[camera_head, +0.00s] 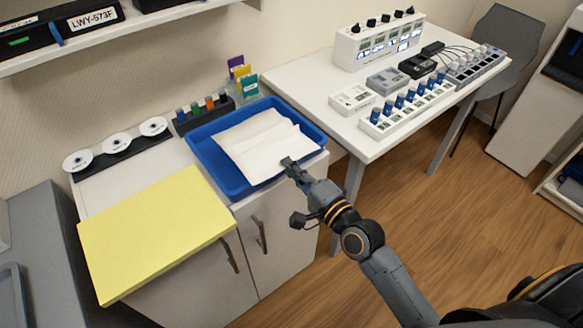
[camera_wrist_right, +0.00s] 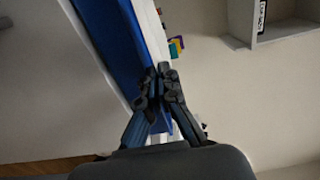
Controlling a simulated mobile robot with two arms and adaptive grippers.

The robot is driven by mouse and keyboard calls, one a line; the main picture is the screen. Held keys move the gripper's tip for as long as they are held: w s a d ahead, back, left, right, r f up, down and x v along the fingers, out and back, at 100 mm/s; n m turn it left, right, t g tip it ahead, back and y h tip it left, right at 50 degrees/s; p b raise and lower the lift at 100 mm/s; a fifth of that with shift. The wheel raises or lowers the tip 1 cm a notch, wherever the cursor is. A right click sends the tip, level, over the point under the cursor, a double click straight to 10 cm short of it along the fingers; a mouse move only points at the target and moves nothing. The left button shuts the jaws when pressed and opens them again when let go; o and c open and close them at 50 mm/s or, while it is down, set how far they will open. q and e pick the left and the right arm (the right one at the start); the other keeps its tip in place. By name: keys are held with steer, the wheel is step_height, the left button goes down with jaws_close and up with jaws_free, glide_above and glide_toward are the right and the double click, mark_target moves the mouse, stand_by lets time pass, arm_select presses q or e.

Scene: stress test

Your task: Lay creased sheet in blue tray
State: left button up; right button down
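The white creased sheet (camera_head: 262,146) lies in the blue tray (camera_head: 203,150), with fold lines across it and its right part slightly raised. The tray stands on a white cabinet and also shows in the right wrist view (camera_wrist_right: 115,40). My right gripper (camera_head: 288,163) is at the tray's front right side, over the sheet's near right edge in the head view. In the right wrist view its fingers (camera_wrist_right: 164,70) come together at the tips, with no sheet visible between them. Contact with the sheet cannot be told. My left gripper is not in view.
A yellow slab (camera_head: 155,230) lies left of the tray. Behind it are a rack of discs (camera_head: 115,145) and a rack of colored bottles (camera_head: 205,112). A white table (camera_head: 310,85) with several devices stands to the right. Open floor lies in front.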

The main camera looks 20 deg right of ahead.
steer(key=shift+f, duration=0.55)
steer(key=c, duration=1.5)
jaws_free()
steer(key=shift+r, duration=0.1)
steer(key=shift+r+v, duration=0.2)
steer(key=shift+v, duration=1.8)
steer(key=shift+r+v, duration=0.2)
steer(key=shift+v, duration=1.8)
steer(key=shift+r+v, duration=0.2)
steer(key=shift+v, duration=1.8)
